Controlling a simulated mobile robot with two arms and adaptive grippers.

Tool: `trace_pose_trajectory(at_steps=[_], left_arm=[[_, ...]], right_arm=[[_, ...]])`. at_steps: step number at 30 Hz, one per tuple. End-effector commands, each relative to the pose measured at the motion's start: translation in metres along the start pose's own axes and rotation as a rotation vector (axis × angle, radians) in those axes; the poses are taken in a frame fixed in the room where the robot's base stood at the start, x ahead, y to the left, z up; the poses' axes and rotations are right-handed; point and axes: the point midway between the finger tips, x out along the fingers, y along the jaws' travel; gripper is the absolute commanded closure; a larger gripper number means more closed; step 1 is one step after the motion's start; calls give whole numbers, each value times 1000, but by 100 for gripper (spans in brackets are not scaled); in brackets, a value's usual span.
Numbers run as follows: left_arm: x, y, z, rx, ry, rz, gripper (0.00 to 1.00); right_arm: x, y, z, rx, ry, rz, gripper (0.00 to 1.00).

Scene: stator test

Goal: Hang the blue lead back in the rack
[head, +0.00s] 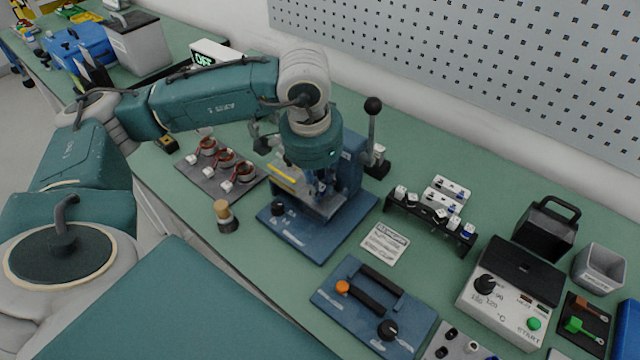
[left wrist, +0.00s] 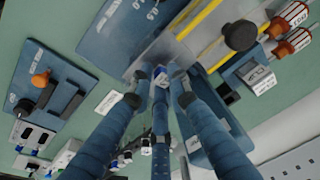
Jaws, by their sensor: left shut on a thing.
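My left gripper (head: 322,188) is over the blue press-like fixture (head: 292,228) in the head view. In the left wrist view its fingers (left wrist: 168,84) are shut on a small white piece with a blue mark, which looks like the plug of the blue lead (left wrist: 172,71). In the head view the fingers and arm hide the lead. The black rack (head: 418,216) stands right of the fixture, apart from the gripper, with several white plugs in it. It is partly hidden behind the fingers in the left wrist view. My right gripper is not in view.
An upright lever with a black knob (head: 373,106) stands beside the fixture. A label card (head: 386,244) and a blue box with an orange knob (head: 375,310) lie in front of the rack. A tester (head: 510,295) is at right. Stators on a tray (head: 193,173) lie left.

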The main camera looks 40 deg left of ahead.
Motion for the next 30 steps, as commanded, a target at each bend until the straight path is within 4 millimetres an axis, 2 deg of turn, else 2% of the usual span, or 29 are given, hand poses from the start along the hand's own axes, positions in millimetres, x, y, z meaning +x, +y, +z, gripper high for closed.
trace_pose_trajectory(at_steps=[3, 11, 12, 15, 25, 30], left_arm=[[5, 0, 1, 0, 1, 0, 100], [5, 0, 1, 0, 0, 0, 100], [5, 0, 1, 0, 0, 0, 80], [5, 0, 1, 0, 0, 0, 61], [3, 0, 0, 0, 1, 0, 61], [-18, 0, -1, 0, 4, -1, 61]], right_arm=[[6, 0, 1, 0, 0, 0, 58], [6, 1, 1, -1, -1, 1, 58], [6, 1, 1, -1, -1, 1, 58], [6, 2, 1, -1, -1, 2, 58], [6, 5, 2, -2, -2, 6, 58], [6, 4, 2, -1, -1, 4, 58]])
